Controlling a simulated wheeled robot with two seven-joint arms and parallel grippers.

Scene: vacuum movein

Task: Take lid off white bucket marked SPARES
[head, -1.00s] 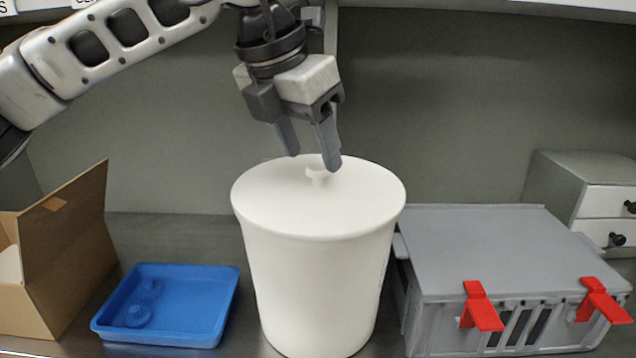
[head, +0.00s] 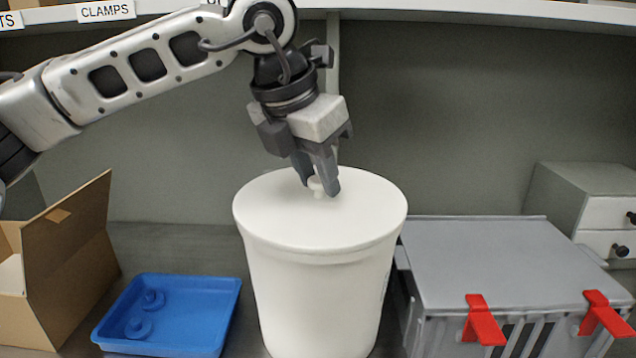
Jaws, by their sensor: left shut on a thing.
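The white bucket (head: 312,290) stands upright in the middle of the bench in the head view. Its round white lid (head: 275,215) lies on top, with a small knob (head: 317,187) at its centre. My left gripper (head: 319,189) points down from above and is shut on the knob. The lid looks level, and I cannot tell whether it is raised off the rim. Dark marking shows only edge-on at the bucket's right side, so I cannot read it. My right gripper is not in view.
A blue tray (head: 215,338) with small blue round pieces lies left of the bucket. An open cardboard box (head: 75,255) stands farther left. A grey case (head: 490,258) with red latches is close on the right, with a drawer unit (head: 575,200) behind. A labelled shelf (head: 440,14) runs above.

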